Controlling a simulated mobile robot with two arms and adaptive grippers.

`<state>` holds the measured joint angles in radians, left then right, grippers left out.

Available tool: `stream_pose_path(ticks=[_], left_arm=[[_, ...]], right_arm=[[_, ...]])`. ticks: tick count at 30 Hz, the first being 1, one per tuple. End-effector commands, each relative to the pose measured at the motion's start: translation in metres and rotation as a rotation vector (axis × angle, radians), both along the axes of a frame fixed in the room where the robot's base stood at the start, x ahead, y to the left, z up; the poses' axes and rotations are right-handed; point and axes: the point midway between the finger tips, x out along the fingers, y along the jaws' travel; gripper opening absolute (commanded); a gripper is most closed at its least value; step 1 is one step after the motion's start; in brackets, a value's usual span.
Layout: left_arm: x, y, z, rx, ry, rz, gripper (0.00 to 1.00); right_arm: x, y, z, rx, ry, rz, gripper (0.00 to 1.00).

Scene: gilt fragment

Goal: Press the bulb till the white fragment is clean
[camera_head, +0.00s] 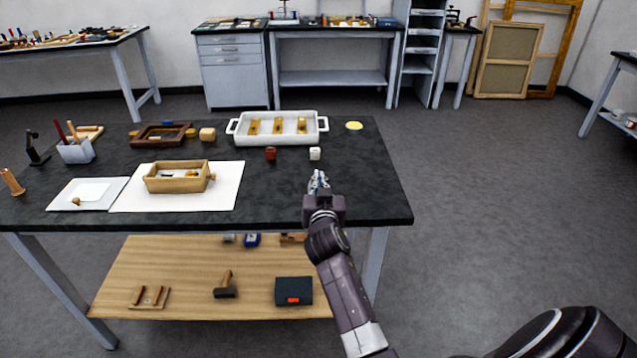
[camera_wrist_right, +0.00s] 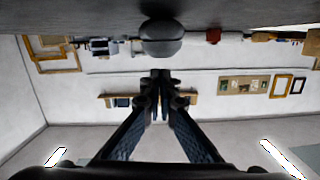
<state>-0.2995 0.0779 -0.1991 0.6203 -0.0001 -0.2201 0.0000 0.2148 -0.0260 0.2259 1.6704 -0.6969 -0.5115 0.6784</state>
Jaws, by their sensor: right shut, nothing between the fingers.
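My right gripper (camera_head: 318,183) is over the front right part of the black table, fingertips toward the back. It is shut and empty; its fingers also show in the right wrist view (camera_wrist_right: 160,82). A rounded grey thing (camera_wrist_right: 162,38), perhaps the bulb, stands just beyond the fingertips in that view, apart from them. In the head view I cannot clearly separate it from the gripper. A small white piece (camera_head: 315,154) stands behind the gripper; I cannot tell whether it is the white fragment or how clean it is. My left gripper is not in view.
A white tray (camera_head: 236,130) with gold strips stands behind, a small red pot (camera_head: 271,154) left of the white piece. A wooden box (camera_head: 160,184) sits on white paper (camera_head: 225,196). The black table (camera_head: 275,205) is clear between paper and gripper, and at the right.

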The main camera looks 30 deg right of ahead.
Motion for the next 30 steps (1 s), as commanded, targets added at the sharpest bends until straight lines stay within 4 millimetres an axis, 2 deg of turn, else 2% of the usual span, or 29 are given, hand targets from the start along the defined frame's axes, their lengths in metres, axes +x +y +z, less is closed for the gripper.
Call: stream_pose_path(ticks=[5, 16, 24, 30], left_arm=[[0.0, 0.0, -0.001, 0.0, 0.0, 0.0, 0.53], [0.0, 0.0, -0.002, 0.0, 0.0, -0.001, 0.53], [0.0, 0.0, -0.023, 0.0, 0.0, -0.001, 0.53], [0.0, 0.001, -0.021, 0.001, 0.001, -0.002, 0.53]], right_arm=[[0.002, 0.0, -0.011, -0.001, -0.001, 0.0, 0.0], [0.002, 0.001, -0.013, 0.0, -0.001, 0.001, 0.0], [0.002, 0.001, -0.034, 0.002, -0.003, 0.0, 0.0], [0.002, 0.001, -0.033, 0.001, 0.0, 0.0, 0.0]])
